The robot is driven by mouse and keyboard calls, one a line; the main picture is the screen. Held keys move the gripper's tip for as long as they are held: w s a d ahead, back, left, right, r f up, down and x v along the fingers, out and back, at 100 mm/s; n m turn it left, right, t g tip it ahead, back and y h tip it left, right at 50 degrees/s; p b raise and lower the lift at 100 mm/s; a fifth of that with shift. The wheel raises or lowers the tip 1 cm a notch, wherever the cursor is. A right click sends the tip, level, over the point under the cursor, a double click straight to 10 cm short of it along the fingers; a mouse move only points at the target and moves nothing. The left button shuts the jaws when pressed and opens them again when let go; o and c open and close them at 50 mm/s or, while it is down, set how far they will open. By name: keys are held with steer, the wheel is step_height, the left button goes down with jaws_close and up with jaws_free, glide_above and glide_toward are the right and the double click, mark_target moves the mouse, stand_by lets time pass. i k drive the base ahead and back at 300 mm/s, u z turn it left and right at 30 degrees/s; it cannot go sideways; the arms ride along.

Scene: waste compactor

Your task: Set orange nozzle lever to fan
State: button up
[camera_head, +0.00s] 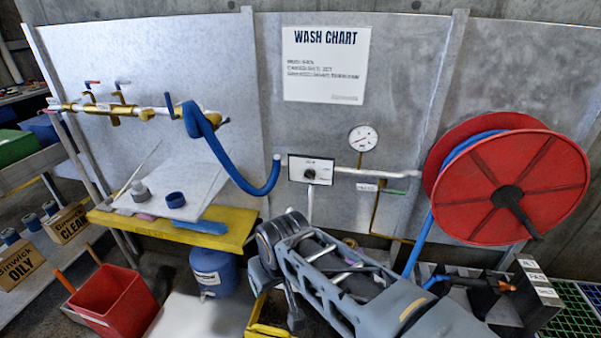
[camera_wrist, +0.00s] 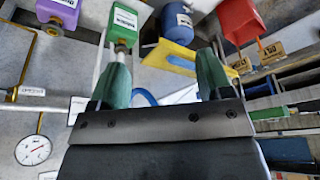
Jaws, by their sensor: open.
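The orange nozzle lever (camera_head: 507,286) is small, at the lower right of the head view. It sits at the end of a dark spray nozzle (camera_head: 474,284), beside a black holder (camera_head: 537,290) with white label plates. A blue hose (camera_head: 421,246) runs from the reel down toward the nozzle. My gripper (camera_wrist: 164,78) shows in the wrist view with two green fingers apart and nothing between them. It is away from the lever, which the wrist view does not show.
A red hose reel (camera_head: 538,178) hangs above the nozzle. A pressure gauge (camera_head: 362,138) and a dial box (camera_head: 311,170) are on the wall. A yellow bench (camera_head: 229,236), a blue drum (camera_head: 214,270) and a red bin (camera_head: 113,298) stand left. Green grating (camera_head: 575,312) lies at far right.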

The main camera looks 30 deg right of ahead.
mark_target(502, 285)
steer(key=u, duration=0.75)
steer(key=k, duration=2.05)
steer(key=z, duration=1.95)
steer(key=i, duration=0.55)
steer(key=z, duration=0.25)
